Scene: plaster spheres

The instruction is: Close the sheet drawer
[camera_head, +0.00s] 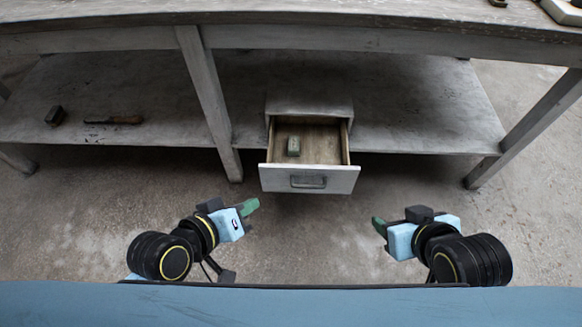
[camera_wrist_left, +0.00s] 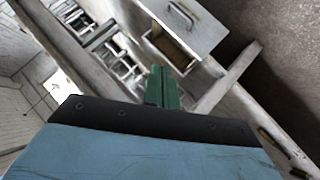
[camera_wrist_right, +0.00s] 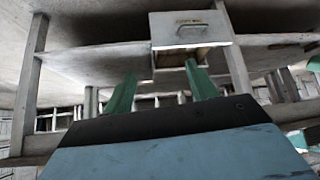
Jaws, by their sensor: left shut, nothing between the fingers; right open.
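The sheet drawer (camera_head: 310,178) is pulled out of a small grey cabinet (camera_head: 309,97) on the lower shelf. The drawer also shows in the left wrist view (camera_wrist_left: 200,25) and the right wrist view (camera_wrist_right: 180,30). My left gripper (camera_head: 250,206) is shut and empty, below and left of the drawer, apart from it. It shows with fingers together in the left wrist view (camera_wrist_left: 162,85). My right gripper (camera_head: 378,226) is open and empty, below and right of the drawer; its fingers are spread in the right wrist view (camera_wrist_right: 160,90).
A wooden workbench (camera_head: 390,20) stands over the lower shelf (camera_head: 420,100). Its legs (camera_head: 209,95) stand left and right of the drawer. A dark block (camera_head: 55,116) and a brown-handled tool (camera_head: 113,120) lie on the shelf at left. The floor before the drawer is clear.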

